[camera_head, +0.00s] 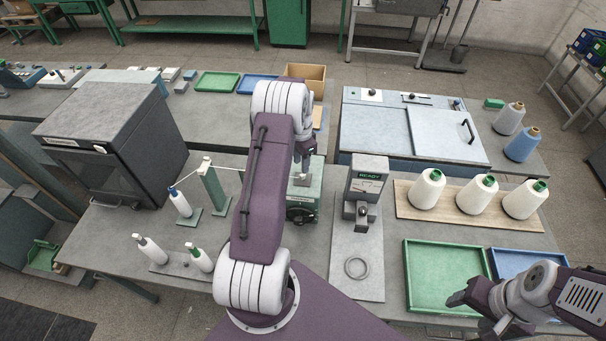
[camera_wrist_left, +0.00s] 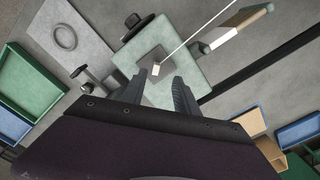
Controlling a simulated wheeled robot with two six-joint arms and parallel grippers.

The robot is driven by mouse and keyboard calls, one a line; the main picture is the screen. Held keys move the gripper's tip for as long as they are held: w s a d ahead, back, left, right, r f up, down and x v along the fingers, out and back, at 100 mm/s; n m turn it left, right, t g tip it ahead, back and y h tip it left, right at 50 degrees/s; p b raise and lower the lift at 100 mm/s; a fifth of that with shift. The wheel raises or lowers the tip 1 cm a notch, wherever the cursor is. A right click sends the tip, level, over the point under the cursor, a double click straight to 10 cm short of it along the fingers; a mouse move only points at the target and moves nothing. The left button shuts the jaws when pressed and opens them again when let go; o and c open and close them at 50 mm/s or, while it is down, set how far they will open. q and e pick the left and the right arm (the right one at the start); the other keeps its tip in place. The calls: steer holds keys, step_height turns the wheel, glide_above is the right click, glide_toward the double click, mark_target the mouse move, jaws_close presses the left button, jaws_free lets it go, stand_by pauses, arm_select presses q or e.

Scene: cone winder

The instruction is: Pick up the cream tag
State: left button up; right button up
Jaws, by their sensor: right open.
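A small cream tag (camera_wrist_left: 156,70) lies on a grey plate (camera_wrist_left: 152,60) on top of the pale green machine block (camera_wrist_left: 190,60) in the left wrist view. My left gripper (camera_wrist_left: 157,88) has its two fingers spread with nothing between them. The tag shows just beyond the gap between its fingertips; I cannot tell the height between them. In the head view my left arm hides much of the green machine (camera_head: 308,190), and the tag is too small to make out there. My right gripper (camera_head: 478,314) is open and empty at the lower right, by the green tray (camera_head: 407,285).
A thread runs from the green post (camera_head: 213,187) toward the machine. A box reading READY (camera_head: 368,167) stands right of it, with a ring (camera_head: 357,267) in front. Several yarn cones stand on a wooden board (camera_head: 405,203). A dark cabinet (camera_head: 115,110) stands left.

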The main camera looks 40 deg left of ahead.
mark_target(303, 177)
arm_select(q)
steer(key=shift+d+f+p, duration=0.1)
steer(key=shift+f+p, duration=0.05)
steer(key=shift+p, duration=0.2)
steer(key=f, duration=0.1)
steer(key=f+p, duration=0.2)
steer(key=f, duration=0.1)
steer(key=shift+s+d, duration=0.1)
steer(key=shift+d, duration=0.25)
steer(key=shift+a+f, duration=0.1)
steer(key=shift+f, duration=0.35)
jaws_close()
steer(key=shift+r, duration=0.1)
